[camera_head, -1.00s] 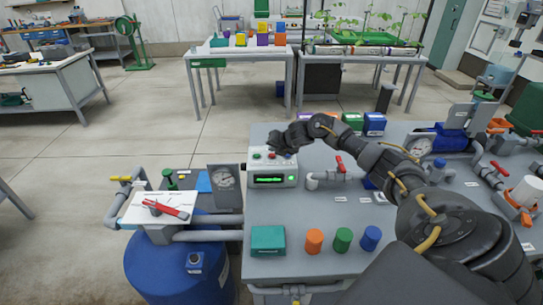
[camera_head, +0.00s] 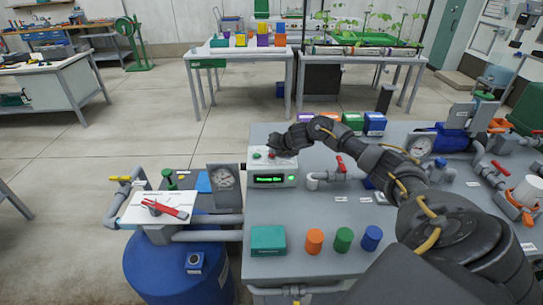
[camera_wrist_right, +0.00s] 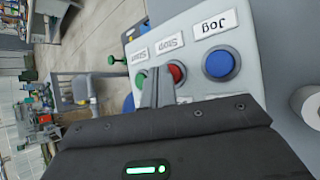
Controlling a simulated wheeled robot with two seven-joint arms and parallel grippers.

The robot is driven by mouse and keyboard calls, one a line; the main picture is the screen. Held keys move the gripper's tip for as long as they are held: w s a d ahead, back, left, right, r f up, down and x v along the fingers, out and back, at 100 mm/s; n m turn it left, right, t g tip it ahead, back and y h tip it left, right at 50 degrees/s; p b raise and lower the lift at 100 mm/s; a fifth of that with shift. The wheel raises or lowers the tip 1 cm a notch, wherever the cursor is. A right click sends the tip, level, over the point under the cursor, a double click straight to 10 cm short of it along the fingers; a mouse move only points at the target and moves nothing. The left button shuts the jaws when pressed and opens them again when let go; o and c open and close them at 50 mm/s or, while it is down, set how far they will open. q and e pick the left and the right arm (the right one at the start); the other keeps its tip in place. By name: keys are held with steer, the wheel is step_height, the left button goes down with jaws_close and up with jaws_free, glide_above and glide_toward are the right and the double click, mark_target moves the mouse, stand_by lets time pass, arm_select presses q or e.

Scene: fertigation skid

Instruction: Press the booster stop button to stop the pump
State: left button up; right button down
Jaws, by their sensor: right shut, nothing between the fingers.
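The control box (camera_head: 271,181) stands on the grey bench with a lit green display on its front. In the right wrist view its sloped top (camera_wrist_right: 197,27) carries a blue button labelled Jog (camera_wrist_right: 221,63), a red button labelled Stop (camera_wrist_right: 176,74) and a green button labelled Start (camera_wrist_right: 141,79). My right gripper (camera_head: 274,146) is shut and empty, over the box top. In the right wrist view its fingertips (camera_wrist_right: 158,72) are beside the red button and partly cover it. I cannot tell whether they touch it. My left gripper is not in view.
A teal box (camera_head: 267,240) and orange, green and blue cylinders stand at the bench front. A pipe with a red handle (camera_head: 339,163) is to the right.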

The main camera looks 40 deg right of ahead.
steer(key=shift+f, duration=0.3)
stand_by(0.5)
steer(key=shift+r+p, duration=0.45)
steer(key=shift+r, duration=0.35)
steer(key=shift+r, duration=0.15)
step_height(320, 180, up, 5)
steer(key=p, duration=0.4)
stand_by(0.6)
